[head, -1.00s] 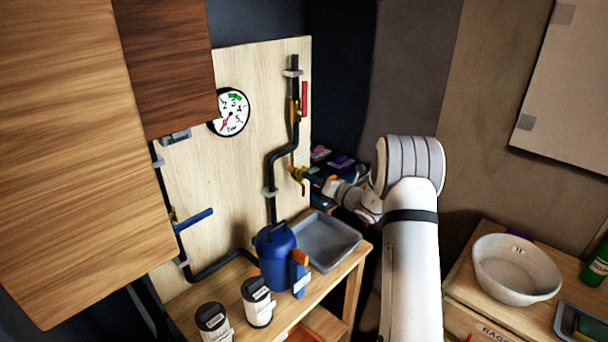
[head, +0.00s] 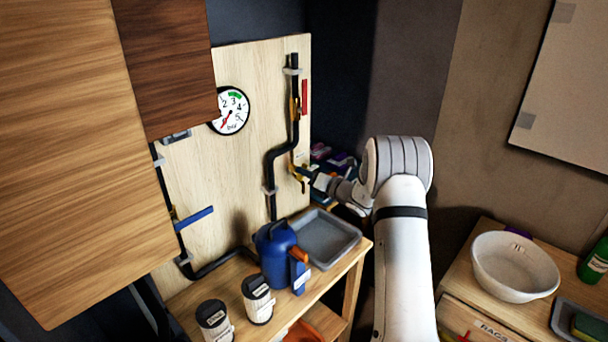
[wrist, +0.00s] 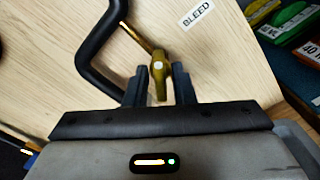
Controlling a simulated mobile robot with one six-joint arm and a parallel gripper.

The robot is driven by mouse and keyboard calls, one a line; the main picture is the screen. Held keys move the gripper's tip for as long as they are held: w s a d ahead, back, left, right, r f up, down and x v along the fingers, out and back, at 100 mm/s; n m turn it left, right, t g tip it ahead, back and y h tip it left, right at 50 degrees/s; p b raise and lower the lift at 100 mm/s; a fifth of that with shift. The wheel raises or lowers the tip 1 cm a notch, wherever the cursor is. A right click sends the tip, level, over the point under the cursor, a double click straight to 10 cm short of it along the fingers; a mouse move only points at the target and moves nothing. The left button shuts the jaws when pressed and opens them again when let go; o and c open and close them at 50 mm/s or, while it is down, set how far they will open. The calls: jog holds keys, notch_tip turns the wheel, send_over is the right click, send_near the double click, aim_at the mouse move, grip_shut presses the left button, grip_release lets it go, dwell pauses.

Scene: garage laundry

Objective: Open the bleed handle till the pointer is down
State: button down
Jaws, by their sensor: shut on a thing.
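The brass-yellow bleed handle (wrist: 158,72) sits on a brass valve under the BLEED label (wrist: 197,13) in the wrist view. My gripper (wrist: 159,90) is shut on the handle, one dark finger on each side. In the head view my gripper (head: 308,176) is small at the right edge of the pipe board, and the handle is hard to make out there. The round white gauge (head: 231,110) hangs on the board. Its red pointer slants down and left. A green band lies at the top of its dial.
A black pipe (head: 271,185) bends beside the valve; a red handle (head: 305,98) is above. A blue lever (head: 194,217) is at left. A blue can (head: 275,252), grey tray (head: 350,238) and labelled jars stand on the bench below. Boxes (wrist: 290,22) lie right of the board.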

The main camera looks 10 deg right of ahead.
jog(key=n+b, duration=0.4)
jog(key=b, duration=0.4)
jog(key=c, duration=1.5)
grip_release()
